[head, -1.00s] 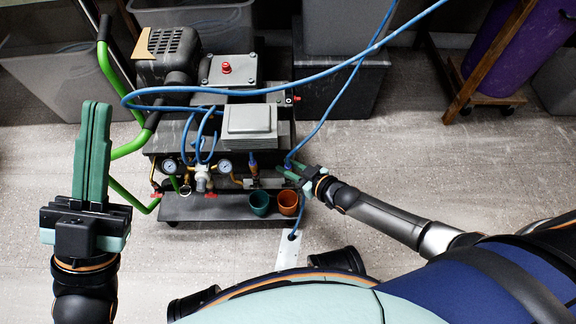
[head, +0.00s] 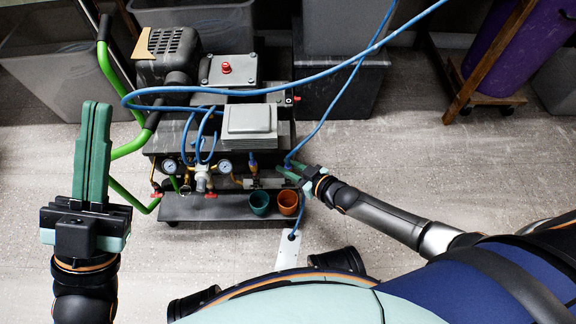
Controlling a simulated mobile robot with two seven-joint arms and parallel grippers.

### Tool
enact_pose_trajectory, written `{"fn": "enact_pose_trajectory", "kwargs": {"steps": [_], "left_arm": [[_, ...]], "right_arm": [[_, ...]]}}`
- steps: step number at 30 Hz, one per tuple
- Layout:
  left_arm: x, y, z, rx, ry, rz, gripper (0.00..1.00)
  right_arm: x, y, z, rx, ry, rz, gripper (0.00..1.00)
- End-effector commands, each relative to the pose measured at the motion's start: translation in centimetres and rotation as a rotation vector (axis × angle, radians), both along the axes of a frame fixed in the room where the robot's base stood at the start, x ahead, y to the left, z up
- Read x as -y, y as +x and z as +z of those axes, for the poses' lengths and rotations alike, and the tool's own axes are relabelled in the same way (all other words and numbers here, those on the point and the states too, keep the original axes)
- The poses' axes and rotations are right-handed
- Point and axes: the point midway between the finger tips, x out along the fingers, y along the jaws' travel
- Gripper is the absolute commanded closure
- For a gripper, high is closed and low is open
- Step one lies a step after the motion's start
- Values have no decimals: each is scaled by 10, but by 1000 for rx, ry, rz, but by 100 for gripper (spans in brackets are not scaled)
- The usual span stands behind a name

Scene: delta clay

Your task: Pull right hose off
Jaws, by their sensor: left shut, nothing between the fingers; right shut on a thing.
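The right hose (head: 324,121) is a thin blue line that runs from the upper right down to the front right of the compressor cart. My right gripper (head: 288,171) is at the cart's front right and shut on the hose near its lower end. The fingers cover the connection there, so I cannot tell whether the hose is still seated on its fitting. A blue fitting (head: 251,160) shows just left of it. My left gripper (head: 93,152) is shut and empty, pointing up at the left, away from the cart.
The cart has green handles (head: 105,72), a grey box (head: 249,119) and gauges (head: 169,167). A teal cup (head: 259,202) and an orange cup (head: 288,202) stand on its front shelf (head: 215,208). A thicker blue hose (head: 240,92) crosses above.

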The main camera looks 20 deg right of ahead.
Motion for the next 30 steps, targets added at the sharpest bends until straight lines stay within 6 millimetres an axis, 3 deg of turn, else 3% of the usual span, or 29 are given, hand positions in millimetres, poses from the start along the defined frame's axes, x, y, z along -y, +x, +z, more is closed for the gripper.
{"fn": "enact_pose_trajectory", "kwargs": {"steps": [8,18,26,27,30], "left_arm": [[0,0,4,-1,-1,-1,100],[-3,-2,36,7,-30,-13,100],[-5,-2,35,13,-26,-13,100],[-4,-2,35,13,-26,-13,100],[-4,-2,34,12,-24,-13,100]], "right_arm": [[0,-1,3,0,-1,0,100],[0,-1,31,-2,-1,0,100],[0,0,30,3,2,1,100],[0,0,31,4,3,1,71],[0,0,30,4,3,1,60]]}}
